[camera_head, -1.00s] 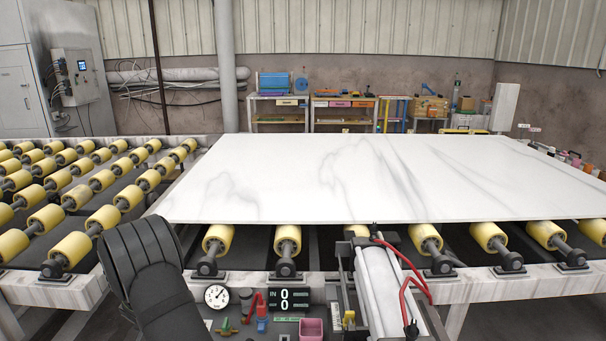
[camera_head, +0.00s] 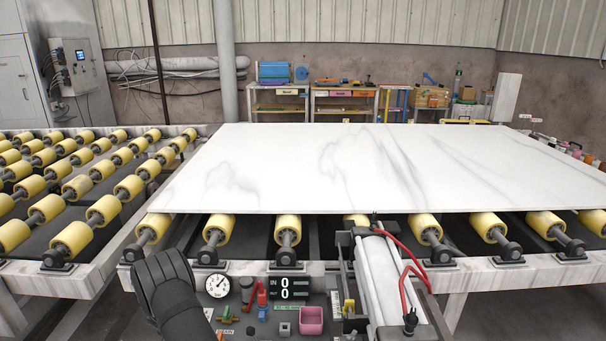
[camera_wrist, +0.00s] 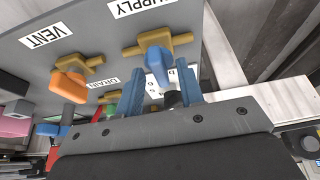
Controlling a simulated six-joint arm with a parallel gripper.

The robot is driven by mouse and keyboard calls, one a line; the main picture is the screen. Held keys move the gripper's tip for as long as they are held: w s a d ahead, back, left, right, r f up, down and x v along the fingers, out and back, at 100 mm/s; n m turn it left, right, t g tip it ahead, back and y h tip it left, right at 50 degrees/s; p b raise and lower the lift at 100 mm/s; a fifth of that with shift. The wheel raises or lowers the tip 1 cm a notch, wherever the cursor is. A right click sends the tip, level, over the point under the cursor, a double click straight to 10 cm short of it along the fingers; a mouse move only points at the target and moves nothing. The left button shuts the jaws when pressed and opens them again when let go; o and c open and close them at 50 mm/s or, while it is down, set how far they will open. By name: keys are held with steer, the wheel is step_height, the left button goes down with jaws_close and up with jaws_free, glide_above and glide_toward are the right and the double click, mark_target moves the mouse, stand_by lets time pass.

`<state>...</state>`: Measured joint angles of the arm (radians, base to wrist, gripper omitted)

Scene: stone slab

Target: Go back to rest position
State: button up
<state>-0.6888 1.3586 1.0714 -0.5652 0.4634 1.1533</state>
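My gripper (camera_wrist: 149,82) shows in the wrist view, with two blue fingers spread apart and nothing held between them. It is open. Behind the gap, a blue valve handle (camera_wrist: 159,66) hangs from a brass valve under the SUPPLY label (camera_wrist: 140,6). I cannot tell whether the fingers touch the handle. An orange valve handle (camera_wrist: 70,85) is to the left, under the VENT label (camera_wrist: 46,35). In the head view, my black arm link shows at the lower left, beside the gauge (camera_head: 217,282); the gripper is hidden there.
A white marble slab (camera_head: 330,170) lies on the roller table behind the panel (camera_wrist: 100,35). Yellow rollers (camera_head: 78,238) fill the left.

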steer(key=shift+s+a+r+m, duration=0.1)
steer(key=shift+r+m, duration=0.2)
steer(key=shift+m, duration=0.1)
steer(key=v, duration=1.7)
steer(key=shift+w+d+f+m+g+h, duration=0.15)
steer(key=shift+w+f+m+g, duration=0.25)
steer(key=shift+f, duration=0.4)
steer(key=shift+w+d+f+m+g+h, duration=0.1)
steer(key=shift+w+f+m+g, duration=0.1)
steer(key=shift+w+f+m, duration=0.45)
steer(key=shift+w+d+f+m+g+h, duration=0.15)
steer(key=shift+w+f+g, duration=0.2)
steer(key=shift+f, duration=0.65)
